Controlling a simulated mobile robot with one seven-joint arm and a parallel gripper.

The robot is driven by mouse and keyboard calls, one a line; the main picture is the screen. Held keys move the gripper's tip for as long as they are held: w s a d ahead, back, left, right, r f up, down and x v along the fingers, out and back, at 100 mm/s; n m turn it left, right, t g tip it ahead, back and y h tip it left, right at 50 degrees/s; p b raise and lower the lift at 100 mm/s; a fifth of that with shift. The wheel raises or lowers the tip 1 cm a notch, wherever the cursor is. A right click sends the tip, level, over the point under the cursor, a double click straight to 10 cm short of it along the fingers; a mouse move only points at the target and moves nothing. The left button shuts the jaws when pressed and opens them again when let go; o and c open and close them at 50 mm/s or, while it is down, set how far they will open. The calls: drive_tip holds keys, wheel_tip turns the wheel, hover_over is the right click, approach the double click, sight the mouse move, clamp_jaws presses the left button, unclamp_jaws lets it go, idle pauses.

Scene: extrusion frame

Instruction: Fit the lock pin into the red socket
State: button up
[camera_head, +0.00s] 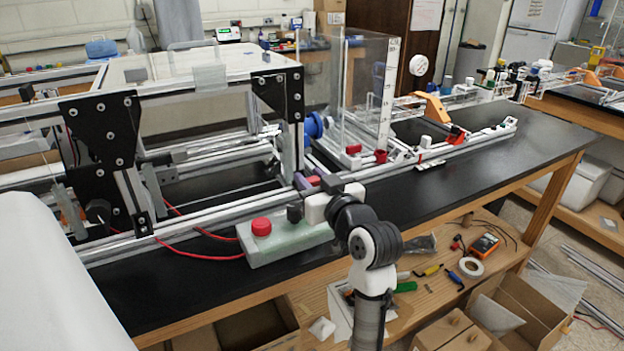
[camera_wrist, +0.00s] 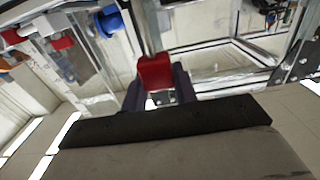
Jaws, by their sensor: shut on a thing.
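My gripper (camera_head: 313,182) is at the front corner of the aluminium frame, above the table's front edge. Its purple fingers are shut on a small red piece, which I take for the lock pin (camera_wrist: 155,73). In the head view, only a bit of red shows between the fingers. The pin's far end is hidden. A small red cup-like part (camera_head: 381,156) stands to the right by the clear panel and may be the red socket. I cannot tell for sure which red part is the socket.
A grey box with a red button (camera_head: 262,227) lies just left of my wrist, with a red cable running from it. A blue round part (camera_head: 316,125) is behind my gripper. A clear panel (camera_head: 366,95) stands beyond.

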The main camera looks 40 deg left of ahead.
drive_tip(key=shift+f+b, duration=1)
drive_tip(key=shift+f, duration=0.25)
drive_tip(key=o, duration=1)
drive_tip(key=shift+o, duration=0.2)
drive_tip(key=b+v, duration=0.2)
drive_tip(key=v, duration=1.2)
drive_tip(key=shift+b, duration=0.4)
drive_tip(key=shift+a, duration=0.1)
